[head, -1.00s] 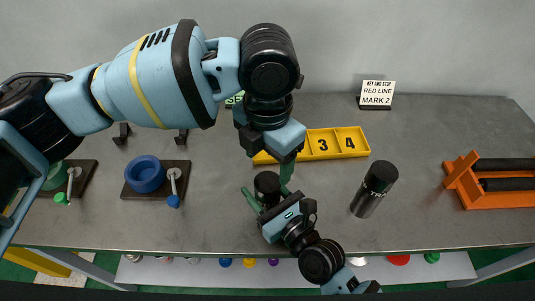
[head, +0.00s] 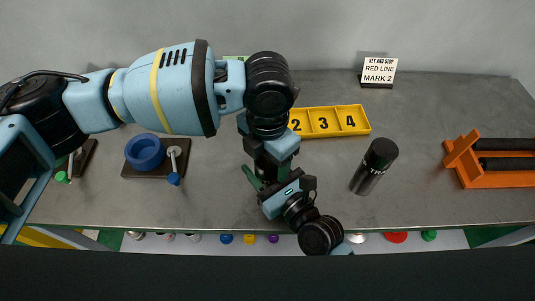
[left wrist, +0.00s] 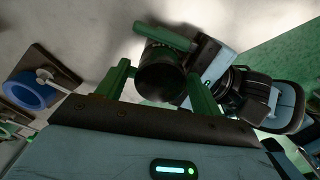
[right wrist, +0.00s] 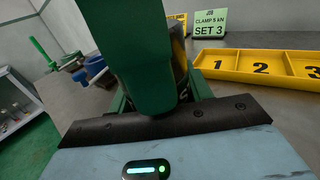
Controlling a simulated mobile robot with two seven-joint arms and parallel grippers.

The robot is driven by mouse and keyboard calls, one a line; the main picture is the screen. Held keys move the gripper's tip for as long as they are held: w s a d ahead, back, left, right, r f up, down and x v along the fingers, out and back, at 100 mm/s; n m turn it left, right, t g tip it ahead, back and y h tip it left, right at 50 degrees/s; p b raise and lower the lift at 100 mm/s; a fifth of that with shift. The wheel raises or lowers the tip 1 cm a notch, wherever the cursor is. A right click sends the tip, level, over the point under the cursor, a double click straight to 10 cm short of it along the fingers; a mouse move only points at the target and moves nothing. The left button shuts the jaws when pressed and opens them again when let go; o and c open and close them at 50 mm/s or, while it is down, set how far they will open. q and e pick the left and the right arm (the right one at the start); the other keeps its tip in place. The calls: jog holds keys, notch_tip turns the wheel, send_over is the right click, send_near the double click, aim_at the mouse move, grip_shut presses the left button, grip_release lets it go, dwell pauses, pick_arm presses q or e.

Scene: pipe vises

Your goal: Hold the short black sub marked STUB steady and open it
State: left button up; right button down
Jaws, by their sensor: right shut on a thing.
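The short black sub (left wrist: 160,80) shows end-on as a dark cylinder in the left wrist view; I cannot read its marking. In the head view it is hidden by my left gripper (head: 270,168), which points down over it. My left gripper is open, its two green fingers standing on either side of the sub; contact is unclear. My right gripper (head: 262,178) comes in from the front of the table and is shut on the sub from the side. In the right wrist view a large green finger blocks the sub.
A taller black-and-grey cylinder (head: 374,166) stands to the right. Behind is a yellow numbered tray (head: 330,121); a blue ring vise (head: 145,152) is at left. An orange rack (head: 470,165) with black rollers is far right. Bare table lies between them.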

pick_arm(q)
jog(key=c, duration=0.9)
jog(key=n, duration=1.1)
jog(key=shift+n, duration=0.4)
jog(key=n, duration=0.8)
jog(key=shift+r, duration=0.1)
jog(key=n, duration=0.3)
jog(key=shift+n, duration=0.3)
jog(key=n, duration=0.8)
jog(key=shift+n, duration=0.3)
jog(key=n, duration=0.8)
jog(key=shift+r, duration=0.1)
jog(key=n, duration=0.4)
jog(key=shift+n, duration=0.4)
jog(key=n, duration=0.7)
jog(key=shift+n, duration=0.4)
jog(key=n, duration=1)
jog(key=shift+r, duration=0.1)
